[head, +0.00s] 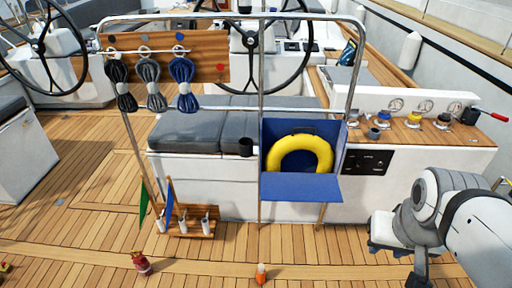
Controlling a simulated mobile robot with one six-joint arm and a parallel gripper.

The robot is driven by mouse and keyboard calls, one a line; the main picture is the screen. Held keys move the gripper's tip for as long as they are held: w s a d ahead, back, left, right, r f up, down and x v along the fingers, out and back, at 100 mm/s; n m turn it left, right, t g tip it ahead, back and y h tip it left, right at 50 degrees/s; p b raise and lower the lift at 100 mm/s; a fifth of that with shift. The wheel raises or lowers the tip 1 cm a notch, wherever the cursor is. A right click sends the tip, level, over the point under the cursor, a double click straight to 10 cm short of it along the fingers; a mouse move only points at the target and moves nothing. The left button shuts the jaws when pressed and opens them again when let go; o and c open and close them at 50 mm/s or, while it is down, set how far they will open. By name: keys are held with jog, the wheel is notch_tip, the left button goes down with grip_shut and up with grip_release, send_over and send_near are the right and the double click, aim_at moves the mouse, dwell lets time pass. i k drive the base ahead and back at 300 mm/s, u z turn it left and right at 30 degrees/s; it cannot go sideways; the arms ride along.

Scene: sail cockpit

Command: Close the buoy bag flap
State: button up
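The blue buoy bag (268,150) hangs on the steel rail at the middle of the head view. A yellow horseshoe buoy (324,148) sits inside it, its front uncovered. The bag's blue flap (300,187) is folded down and sticks out forward below the buoy, so the bag stands open. My arm is at the lower right, apart from the bag. A dark part at its lower end (419,272), cut by the bottom edge, may be my gripper. Its fingers cannot be made out, and nothing of it touches the flap.
A wooden holder (188,229) with small flags stands left of the bag. A red object (141,263) and an orange one (261,274) are on the teak deck. Coiled ropes (183,84) hang upper left. Winches and a red-handled lever top the right console (430,134).

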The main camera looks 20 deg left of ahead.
aim_at(274, 187)
jog(key=u, duration=0.9)
jog(key=i, duration=1)
jog(key=k, duration=1)
jog(key=u, duration=0.65)
jog(key=i, duration=0.9)
jog(key=z, duration=0.7)
